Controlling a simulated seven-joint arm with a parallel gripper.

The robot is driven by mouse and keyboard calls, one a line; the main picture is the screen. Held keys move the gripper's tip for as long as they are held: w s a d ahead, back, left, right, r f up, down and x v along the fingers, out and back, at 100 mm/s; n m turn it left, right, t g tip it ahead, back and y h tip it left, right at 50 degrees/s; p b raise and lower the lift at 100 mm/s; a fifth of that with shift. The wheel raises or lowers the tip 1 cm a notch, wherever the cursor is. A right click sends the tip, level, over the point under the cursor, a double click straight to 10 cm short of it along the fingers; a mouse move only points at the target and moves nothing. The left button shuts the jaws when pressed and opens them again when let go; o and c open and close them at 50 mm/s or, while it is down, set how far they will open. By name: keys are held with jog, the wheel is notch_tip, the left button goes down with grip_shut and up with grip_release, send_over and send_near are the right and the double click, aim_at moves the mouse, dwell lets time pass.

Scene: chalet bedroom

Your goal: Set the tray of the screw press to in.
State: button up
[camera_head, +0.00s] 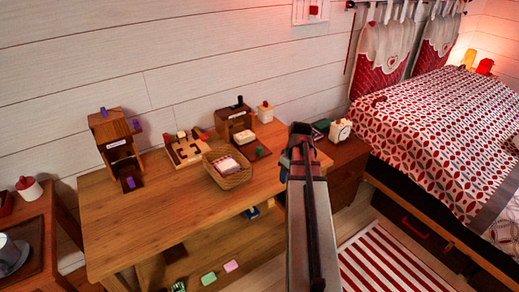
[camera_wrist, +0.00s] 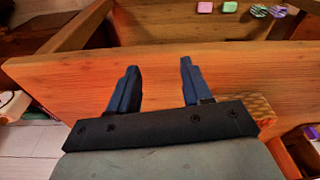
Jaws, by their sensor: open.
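A small brown wooden device with a black handle on top (camera_head: 236,117), which looks like the screw press, stands at the back of the wooden table (camera_head: 117,228). A dark flat piece that may be its tray (camera_head: 247,144) extends in front, with a small green item (camera_head: 262,151) on it. The wicker basket partly hides this area, so I cannot tell the tray's exact position. My gripper (camera_head: 300,136) is to the right of the press, near the table's right end. In the wrist view its two dark fingers (camera_wrist: 157,85) are apart and empty, over wood.
A wicker basket (camera_head: 234,179) with a cloth-like bundle stands in front of the press. A wooden board with pieces (camera_head: 184,151) and a wooden device with purple knobs (camera_head: 113,134) stand left. The table's front left is clear.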

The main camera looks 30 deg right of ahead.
aim_at(260, 147)
jog(key=w+d+r+m+t, duration=0.1)
jog(key=w+r, duration=0.4)
jog(key=w, duration=0.3)
jog(key=w+r+m+t, duration=0.1)
jog(key=w+r+t, duration=0.1)
jog(key=w+r, duration=0.45)
jog(key=x, duration=1)
jog(key=w+x, duration=0.1)
jog(key=x, duration=0.5)
jog(key=shift+d+r, duration=0.2)
jog(key=shift+d, duration=0.2)
grip_shut()
